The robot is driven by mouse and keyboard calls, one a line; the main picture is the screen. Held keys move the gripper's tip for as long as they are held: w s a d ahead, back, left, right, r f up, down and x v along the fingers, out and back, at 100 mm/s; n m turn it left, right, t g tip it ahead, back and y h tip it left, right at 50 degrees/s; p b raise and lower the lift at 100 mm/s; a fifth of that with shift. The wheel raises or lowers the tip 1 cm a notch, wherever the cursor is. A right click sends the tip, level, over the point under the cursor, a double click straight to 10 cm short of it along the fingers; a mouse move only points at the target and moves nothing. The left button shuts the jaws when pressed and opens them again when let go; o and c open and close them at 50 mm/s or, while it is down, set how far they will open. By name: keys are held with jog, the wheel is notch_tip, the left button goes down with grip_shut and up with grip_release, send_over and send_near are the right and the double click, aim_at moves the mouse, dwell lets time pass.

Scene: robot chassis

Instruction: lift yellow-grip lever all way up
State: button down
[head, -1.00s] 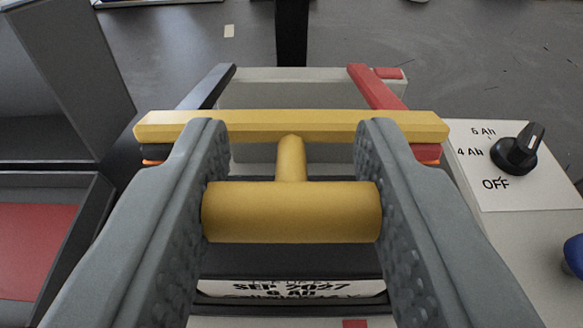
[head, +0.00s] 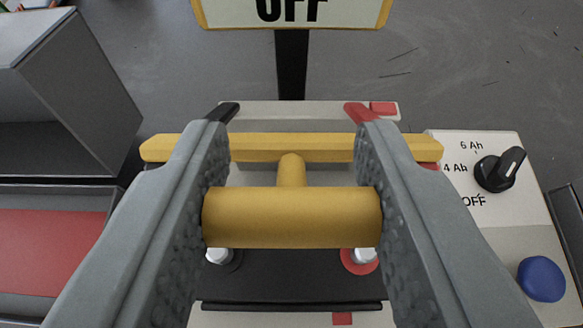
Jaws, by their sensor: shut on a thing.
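The lever's yellow grip (head: 291,217) is a thick horizontal cylinder in the middle of the head view. My gripper (head: 291,215) is shut on it, with one grey finger pressed against each end. A short yellow stem joins the grip to a yellow crossbar (head: 290,147) just behind it. A black arm (head: 222,112) and a red arm (head: 362,114) show at the crossbar's far side. Below the grip is a dark block (head: 290,283) with two silver posts, the right one with a red ring. My fingers hide parts of the crossbar and both arms.
On the right, a white panel (head: 489,230) carries a black knob (head: 500,170) and a blue button (head: 541,279). A grey box stands at left above a red surface (head: 50,250). A yellow-edged sign reading OFF (head: 291,12) stands behind on a black post.

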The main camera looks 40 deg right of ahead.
jog(key=w+d+r, duration=0.5)
jog(key=w, duration=0.3)
jog(key=shift+d+g, duration=0.3)
jog(key=shift+d, duration=0.1)
dwell(0.4)
jog(key=shift+f, duration=0.1)
jog(key=c, duration=0.9)
grip_release()
jog(key=v, duration=1.7)
jog(key=shift+s+d+r, duration=0.15)
jog(key=shift+r, duration=0.15)
